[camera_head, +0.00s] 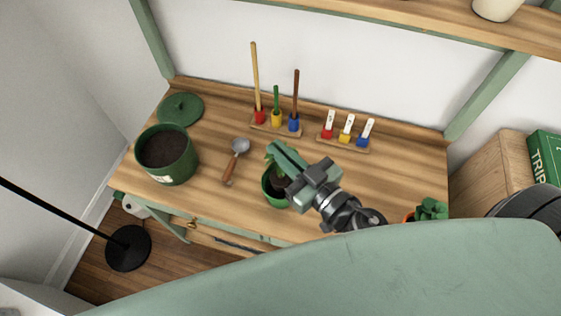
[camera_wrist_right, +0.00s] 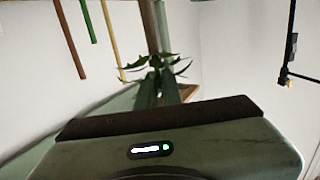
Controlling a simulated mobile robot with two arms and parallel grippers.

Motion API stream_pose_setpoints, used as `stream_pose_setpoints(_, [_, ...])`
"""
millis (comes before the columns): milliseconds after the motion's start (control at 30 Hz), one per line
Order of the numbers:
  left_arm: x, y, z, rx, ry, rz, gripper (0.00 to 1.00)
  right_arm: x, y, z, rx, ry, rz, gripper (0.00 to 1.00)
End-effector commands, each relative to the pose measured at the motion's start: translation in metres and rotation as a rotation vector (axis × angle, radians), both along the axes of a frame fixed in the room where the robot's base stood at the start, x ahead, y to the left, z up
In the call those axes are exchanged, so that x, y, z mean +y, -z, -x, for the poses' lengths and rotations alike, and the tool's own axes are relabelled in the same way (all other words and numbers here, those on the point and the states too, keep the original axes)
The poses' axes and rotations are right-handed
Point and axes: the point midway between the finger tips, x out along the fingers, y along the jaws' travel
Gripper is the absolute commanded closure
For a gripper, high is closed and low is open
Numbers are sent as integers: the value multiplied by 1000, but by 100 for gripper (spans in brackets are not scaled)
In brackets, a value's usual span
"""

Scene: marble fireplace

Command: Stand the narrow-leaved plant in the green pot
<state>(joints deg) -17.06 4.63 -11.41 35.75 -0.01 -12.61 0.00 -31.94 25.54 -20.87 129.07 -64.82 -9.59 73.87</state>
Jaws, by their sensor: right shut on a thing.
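The narrow-leaved plant (camera_wrist_right: 155,64) shows its pointed green leaves at the fingertips in the right wrist view. My right gripper (camera_head: 274,154) is shut on it, coming in from the lower right in the head view. The small green pot (camera_head: 272,197) stands near the front middle of the bench, directly below the gripper in the picture. The gripper and leaves cover part of its opening. I cannot tell whether the plant's lower end is inside the pot or above it. My left gripper is not in view.
A large dark green pot of soil (camera_head: 166,162) and a green lid (camera_head: 181,110) are at the left. A trowel (camera_head: 236,158) lies beside the small pot. Racks of coloured tools (camera_head: 276,124) and labels (camera_head: 343,142) stand behind. A cactus (camera_head: 432,208) is at right. The wooden bench (camera_head: 400,170) has free room right.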

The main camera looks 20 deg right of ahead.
Motion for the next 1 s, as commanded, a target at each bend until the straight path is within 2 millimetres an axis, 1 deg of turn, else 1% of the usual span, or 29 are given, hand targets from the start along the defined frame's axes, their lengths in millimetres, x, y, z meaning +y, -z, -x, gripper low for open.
stream_pose_setpoints(33, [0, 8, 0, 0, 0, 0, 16, 0, 14, 0, 4, 3, 0, 100])
stream_pose_setpoints(100, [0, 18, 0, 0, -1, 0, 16, -1, 27, 0, 3, 4, -2, 100])
stream_pose_setpoints(200, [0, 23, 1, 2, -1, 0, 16, -1, 36, 0, 3, 3, -1, 100])
stream_pose_setpoints(500, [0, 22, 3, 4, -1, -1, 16, 0, 36, 0, 2, 1, 1, 100])
stream_pose_setpoints(633, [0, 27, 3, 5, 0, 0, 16, 0, 40, 0, 2, 1, 0, 100])
stream_pose_setpoints(700, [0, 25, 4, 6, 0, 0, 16, 0, 39, 0, 2, 1, 1, 77])
stream_pose_setpoints(733, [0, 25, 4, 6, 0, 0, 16, 0, 39, 0, 2, 1, 1, 72])
stream_pose_setpoints(1000, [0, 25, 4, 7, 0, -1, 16, 0, 39, 0, 2, 1, 1, 72])
